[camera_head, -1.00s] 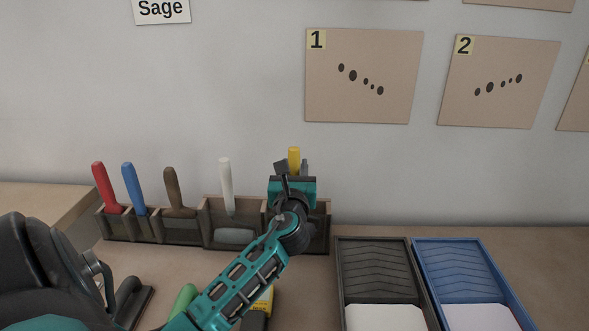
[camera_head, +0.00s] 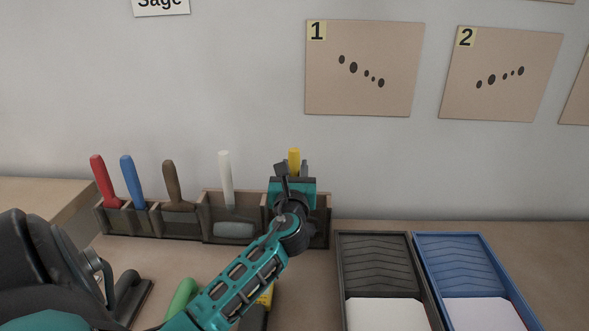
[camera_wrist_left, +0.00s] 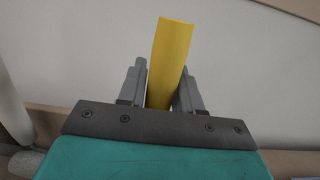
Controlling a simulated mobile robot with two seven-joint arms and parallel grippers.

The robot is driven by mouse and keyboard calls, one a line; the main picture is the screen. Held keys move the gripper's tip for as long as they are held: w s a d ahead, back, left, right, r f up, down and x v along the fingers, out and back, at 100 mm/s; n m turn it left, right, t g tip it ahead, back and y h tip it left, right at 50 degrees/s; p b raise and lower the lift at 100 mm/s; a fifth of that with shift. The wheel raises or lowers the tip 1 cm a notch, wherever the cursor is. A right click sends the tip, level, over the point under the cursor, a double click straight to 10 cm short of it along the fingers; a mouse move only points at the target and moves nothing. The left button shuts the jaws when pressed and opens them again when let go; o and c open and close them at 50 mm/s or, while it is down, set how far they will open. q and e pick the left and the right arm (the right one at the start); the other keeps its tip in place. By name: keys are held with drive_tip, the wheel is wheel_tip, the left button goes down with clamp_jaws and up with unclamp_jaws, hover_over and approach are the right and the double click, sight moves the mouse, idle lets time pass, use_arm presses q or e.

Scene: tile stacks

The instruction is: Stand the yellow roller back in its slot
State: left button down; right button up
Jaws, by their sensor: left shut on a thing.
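The yellow roller's handle (camera_head: 294,157) rises upright above my left gripper (camera_head: 293,170), which is shut on it. In the left wrist view the yellow handle (camera_wrist_left: 168,65) stands between the two grey fingers of the left gripper (camera_wrist_left: 160,85). The dark slotted rack (camera_head: 182,229) stands against the wall, and the gripper is at its right end. My arm hides the roller's lower part and that slot, so I cannot tell how deep the roller sits. My right gripper is not in view.
Red (camera_head: 104,180), blue (camera_head: 132,181), brown (camera_head: 172,184) and white (camera_head: 227,178) handles stand in the rack's other slots. A black tray (camera_head: 373,260) and a blue tray (camera_head: 459,258) lie to the right. A green handle (camera_head: 183,296) lies on the table by my arm.

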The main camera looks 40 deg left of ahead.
use_arm(q)
drive_tip(key=shift+f, duration=0.4)
drive_tip(key=c, duration=0.7)
unclamp_jaws()
drive_tip(key=v, duration=1.3)
drive_tip(key=shift+r, duration=0.1)
